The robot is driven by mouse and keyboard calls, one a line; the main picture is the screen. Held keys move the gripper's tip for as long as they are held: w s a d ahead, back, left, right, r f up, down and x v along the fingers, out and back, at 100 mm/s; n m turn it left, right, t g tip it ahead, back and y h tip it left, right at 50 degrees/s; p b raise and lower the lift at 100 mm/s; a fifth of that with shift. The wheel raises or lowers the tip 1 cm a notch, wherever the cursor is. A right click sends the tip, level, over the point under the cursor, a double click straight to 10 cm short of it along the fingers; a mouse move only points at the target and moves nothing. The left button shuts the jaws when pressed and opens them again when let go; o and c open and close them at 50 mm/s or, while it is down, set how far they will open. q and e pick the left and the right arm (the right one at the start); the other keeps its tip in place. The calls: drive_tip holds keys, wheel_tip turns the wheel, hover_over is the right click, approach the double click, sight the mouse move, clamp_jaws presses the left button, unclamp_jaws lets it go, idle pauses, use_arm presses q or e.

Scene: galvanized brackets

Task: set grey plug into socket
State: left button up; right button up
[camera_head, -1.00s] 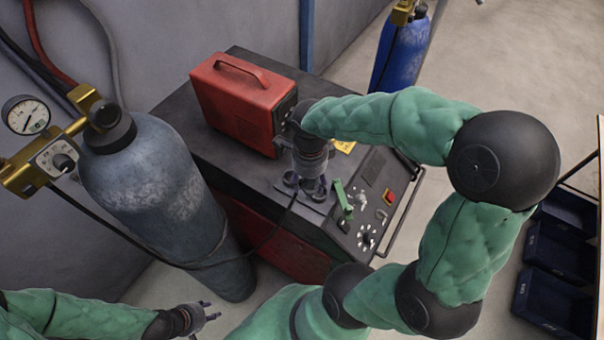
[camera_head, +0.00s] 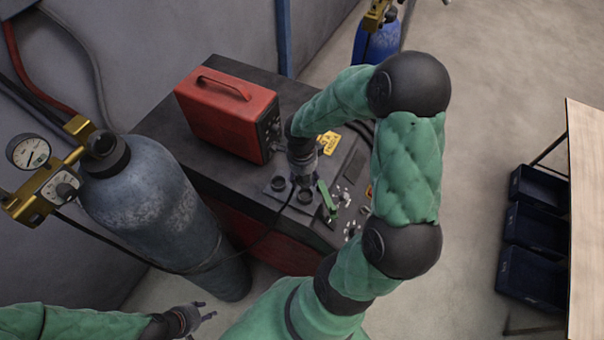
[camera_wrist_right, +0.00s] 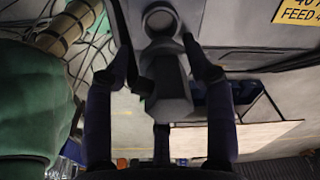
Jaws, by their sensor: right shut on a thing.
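My right gripper (camera_head: 303,180) points down over the sockets on top of the dark welding machine. In the right wrist view its fingers (camera_wrist_right: 165,85) are shut on the grey plug (camera_wrist_right: 169,90), a dark grey faceted body. The plug is mostly hidden by the gripper in the head view. One round socket (camera_head: 278,183) sits left of the gripper and another (camera_head: 305,196) just below it. In the wrist view a round ring (camera_wrist_right: 160,20) shows beyond the plug; whether the plug touches it I cannot tell. My left gripper (camera_head: 207,311) is open and empty at the bottom.
A red case (camera_head: 225,115) stands on the machine (camera_head: 165,125). A green lever (camera_head: 326,197) and knobs are close right of the sockets. A black cable (camera_head: 240,250) runs down past a grey gas cylinder (camera_head: 160,200). A table (camera_head: 585,200) with dark bins stands right.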

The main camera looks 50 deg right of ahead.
drive_tip(key=shift+f+b, duration=0.95)
drive_tip(key=shift+f, duration=1.25)
drive_tip(key=shift+r, duration=0.1)
drive_tip(key=shift+b, duration=0.4)
drive_tip(key=shift+b, duration=0.8)
drive_tip(key=shift+f+b, duration=1.95)
drive_tip(key=shift+b, duration=0.5)
drive_tip(key=o, duration=1.5)
drive_tip(key=shift+c, duration=0.2)
